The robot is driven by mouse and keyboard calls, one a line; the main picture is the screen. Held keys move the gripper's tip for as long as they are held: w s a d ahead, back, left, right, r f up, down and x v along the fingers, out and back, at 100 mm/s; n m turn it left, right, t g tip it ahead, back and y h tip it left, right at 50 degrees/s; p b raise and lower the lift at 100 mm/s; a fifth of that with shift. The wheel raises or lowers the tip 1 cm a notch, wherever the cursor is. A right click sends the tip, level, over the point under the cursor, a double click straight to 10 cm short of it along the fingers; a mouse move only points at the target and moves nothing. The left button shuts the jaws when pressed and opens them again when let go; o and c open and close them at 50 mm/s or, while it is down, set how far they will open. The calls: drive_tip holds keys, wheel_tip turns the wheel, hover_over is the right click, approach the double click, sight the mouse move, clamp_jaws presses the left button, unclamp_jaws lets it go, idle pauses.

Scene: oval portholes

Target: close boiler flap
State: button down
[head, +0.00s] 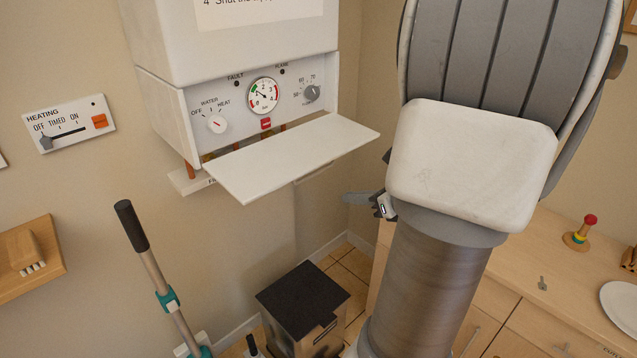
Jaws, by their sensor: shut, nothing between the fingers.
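The boiler (240,45) is a white box on the wall at the upper left. Its flap (295,158) is a white panel that is open and sticks out roughly level below the control panel (225,113). The dials and red button behind it are exposed. My gripper (350,198) is small in view, below and right of the flap's right corner, and looks apart from it. It points left and is shut and empty. My arm's white and grey links hide part of it.
A heating switch plate (70,124) is on the wall at left. A dark-topped bin (302,300) stands on the floor below the boiler, with a teal-and-black handled pole (150,262) beside it. A wooden counter (520,260) lies at right. Space under the flap looks clear.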

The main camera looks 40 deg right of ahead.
sight(298, 157)
drive_tip(key=d+x, duration=0.1)
drive_tip(key=x, duration=0.9)
drive_tip(key=shift+w+a+r+p, duration=0.1)
drive_tip(key=shift+a+r+p, duration=0.1)
drive_tip(key=shift+r, duration=0.5)
drive_tip(key=shift+a+r+p, duration=0.15)
drive_tip(key=shift+a+r, duration=0.05)
drive_tip(key=shift+r, duration=0.5)
drive_tip(key=shift+w+a+r+p, duration=0.1)
drive_tip(key=shift+a+r+p, duration=0.1)
drive_tip(key=shift+r, duration=0.5)
drive_tip(key=shift+r, duration=0.1)
drive_tip(key=shift+s+r+g+p, duration=0.15)
drive_tip(key=shift+r+g+p, duration=0.25)
drive_tip(key=shift+p, duration=0.4)
